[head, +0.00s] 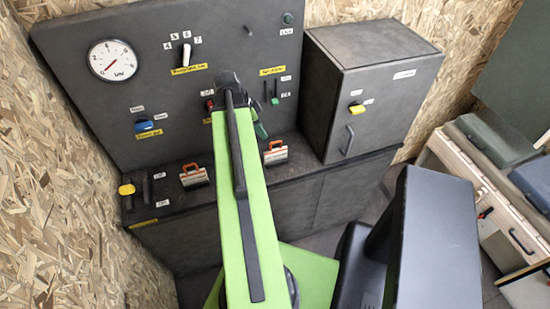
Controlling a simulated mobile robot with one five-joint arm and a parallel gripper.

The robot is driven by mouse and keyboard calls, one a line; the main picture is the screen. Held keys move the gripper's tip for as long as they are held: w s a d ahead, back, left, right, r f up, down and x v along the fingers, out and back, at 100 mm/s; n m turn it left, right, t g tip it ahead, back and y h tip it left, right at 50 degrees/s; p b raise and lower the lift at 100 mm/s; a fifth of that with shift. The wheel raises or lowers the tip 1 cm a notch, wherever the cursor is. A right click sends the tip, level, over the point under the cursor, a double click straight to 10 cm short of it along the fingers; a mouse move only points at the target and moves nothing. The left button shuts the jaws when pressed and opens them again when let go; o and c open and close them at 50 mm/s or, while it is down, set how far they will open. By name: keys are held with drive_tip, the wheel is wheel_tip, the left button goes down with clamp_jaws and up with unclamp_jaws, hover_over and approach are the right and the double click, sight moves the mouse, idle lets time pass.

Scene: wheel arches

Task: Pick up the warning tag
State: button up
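Two orange and white tag-like pieces stand on the dark ledge (225,182) below the control panel. One tag-like piece (194,176) is left of my arm, and the other tag-like piece (275,153) is just right of it. I cannot read any print on them, so I cannot tell which is the warning tag. My green arm reaches up the middle of the head view in front of the panel.
The dark panel (150,90) carries a round gauge (113,60), a blue knob (146,125) and several switches. A yellow-topped lever (127,190) stands at the ledge's left end. A grey cabinet (365,90) stands right. A workbench (480,205) is at far right; chipboard walls bound the left and back.

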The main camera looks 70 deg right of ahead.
sight(271, 145)
drive_tip(key=b+x, duration=1)
drive_tip(key=x, duration=0.1)
drive_tip(key=shift+w+f, duration=0.1)
drive_tip(key=shift+f, duration=0.2)
drive_tip(key=shift+d+f, duration=0.1)
drive_tip(key=shift+d, duration=0.05)
drive_tip(key=b+x, duration=0.5)
drive_tip(key=shift+f, duration=0.25)
drive_tip(key=shift+r, duration=0.2)
clamp_jaws()
